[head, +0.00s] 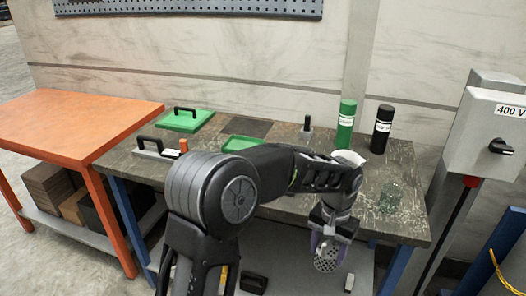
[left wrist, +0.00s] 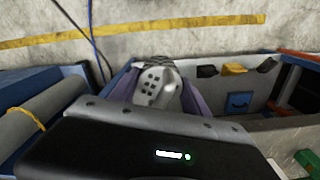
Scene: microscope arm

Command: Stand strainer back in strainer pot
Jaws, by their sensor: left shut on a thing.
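My left gripper (head: 329,246) is shut on the strainer (head: 326,264), a grey metal piece with round holes. It holds the strainer in front of the workbench's front edge, out over the lower shelf. In the left wrist view the strainer (left wrist: 158,86) sits between the two purple fingers. A see-through greenish vessel (head: 390,198) stands on the right part of the bench, apart from the gripper; I cannot tell for certain whether it is the strainer pot. A white rounded thing (head: 348,157) is partly hidden behind my arm. My right gripper is not in view.
The dark workbench (head: 400,226) has a green bottle (head: 346,124) and a black bottle (head: 381,129) at the back. A grey switch box (head: 492,135) stands at the right.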

